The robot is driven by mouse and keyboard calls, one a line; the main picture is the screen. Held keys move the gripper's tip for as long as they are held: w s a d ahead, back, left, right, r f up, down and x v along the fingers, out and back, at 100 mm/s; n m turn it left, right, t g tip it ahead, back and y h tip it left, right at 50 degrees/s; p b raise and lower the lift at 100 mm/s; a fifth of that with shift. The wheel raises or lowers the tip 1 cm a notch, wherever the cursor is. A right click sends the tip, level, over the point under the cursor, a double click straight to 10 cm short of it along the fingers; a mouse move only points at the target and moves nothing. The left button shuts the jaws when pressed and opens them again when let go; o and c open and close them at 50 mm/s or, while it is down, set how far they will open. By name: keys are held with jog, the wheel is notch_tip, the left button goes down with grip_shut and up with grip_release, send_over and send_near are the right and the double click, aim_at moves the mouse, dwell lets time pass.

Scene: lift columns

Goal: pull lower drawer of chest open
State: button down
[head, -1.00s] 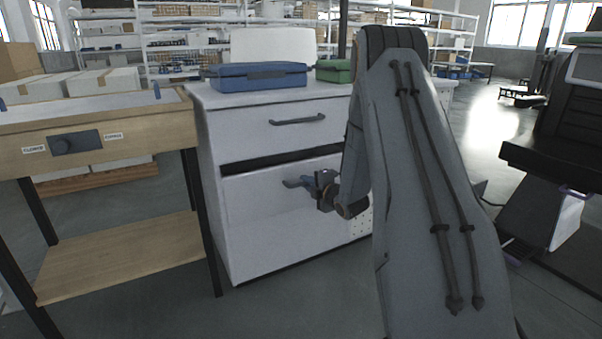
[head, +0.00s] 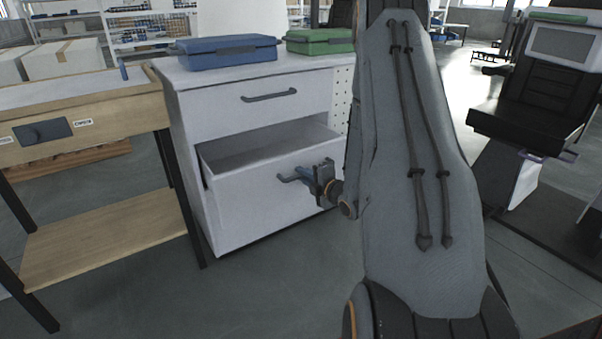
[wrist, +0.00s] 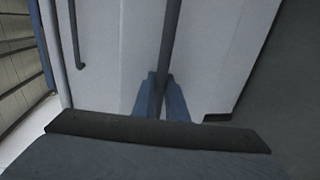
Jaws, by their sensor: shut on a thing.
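The white chest (head: 200,110) stands left of my arm in the head view. Its lower drawer (head: 255,207) is pulled part way out, and the inside shows as an empty-looking tray. The upper drawer (head: 300,98) is closed. My gripper (head: 302,174) is at the lower drawer's dark bar handle (head: 286,179), shut on it. In the wrist view the blue fingers (wrist: 161,98) sit on both sides of the handle bar (wrist: 169,45). The far end of the handle is hidden behind my gripper in the head view.
A blue case (head: 228,54) and a green case (head: 320,41) lie on the chest top. A wooden workbench (head: 100,115) stands close on the left. A black chair-like machine (head: 535,115) is at right. The floor before the chest is clear.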

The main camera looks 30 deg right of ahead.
jog(key=c, duration=2)
grip_release()
jog(key=shift+d, duration=0.1)
jog(key=shift+c, duration=0.2)
jog(key=shift+s, duration=0.1)
jog(key=p+v, duration=0.1)
jog(key=v, duration=0.6)
jog(key=shift+s, duration=0.3)
